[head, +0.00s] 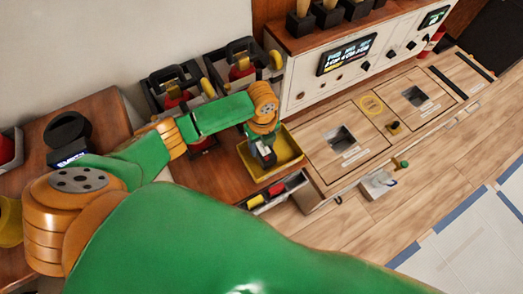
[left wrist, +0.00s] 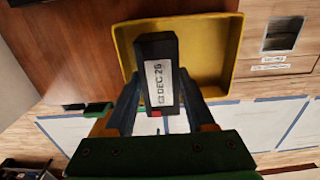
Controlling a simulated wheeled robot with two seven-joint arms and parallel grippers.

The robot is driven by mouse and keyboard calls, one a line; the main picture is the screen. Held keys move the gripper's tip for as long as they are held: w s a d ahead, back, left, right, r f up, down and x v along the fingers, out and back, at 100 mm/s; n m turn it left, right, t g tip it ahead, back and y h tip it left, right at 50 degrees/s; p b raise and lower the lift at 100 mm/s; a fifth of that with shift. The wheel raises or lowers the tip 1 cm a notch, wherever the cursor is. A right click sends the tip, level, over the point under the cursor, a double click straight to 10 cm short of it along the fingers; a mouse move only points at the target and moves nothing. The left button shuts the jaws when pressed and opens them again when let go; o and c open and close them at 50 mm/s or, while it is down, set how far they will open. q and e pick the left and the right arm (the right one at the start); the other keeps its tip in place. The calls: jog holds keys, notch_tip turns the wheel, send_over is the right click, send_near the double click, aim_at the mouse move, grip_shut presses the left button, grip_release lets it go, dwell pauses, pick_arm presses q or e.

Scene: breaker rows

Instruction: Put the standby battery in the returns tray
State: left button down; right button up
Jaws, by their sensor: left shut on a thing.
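My left gripper (head: 265,158) is shut on a black block-shaped battery with a white label, which I take to be the standby battery (left wrist: 156,52). The label reads roughly "DEC 26" in the left wrist view. A yellow open tray (head: 291,141), which I take to be the returns tray, sits on the brown counter; its rim also shows in the left wrist view (left wrist: 124,49). The gripper and battery are over the tray's left part in the head view. I cannot tell the height of the battery above the tray floor. My right gripper does not show.
A narrow holder (head: 276,191) with red and yellow items stands in front of the tray. Black frames (head: 177,84) with red parts stand behind it at the left. A cream panel with displays (head: 346,53) rises at the back right. Wooden lids with recesses (head: 341,140) lie right of the tray.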

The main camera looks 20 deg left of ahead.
aim_at(262, 147)
pick_arm(q)
notch_tip(262, 147, down, 3)
jog(key=shift+s+r, duration=0.1)
jog(key=shift+r, duration=0.05)
jog(key=shift+c, duration=1.2)
grip_release()
notch_tip(262, 147, up, 12)
jog(key=shift+r+p, duration=0.1)
jog(key=shift+p, duration=0.9)
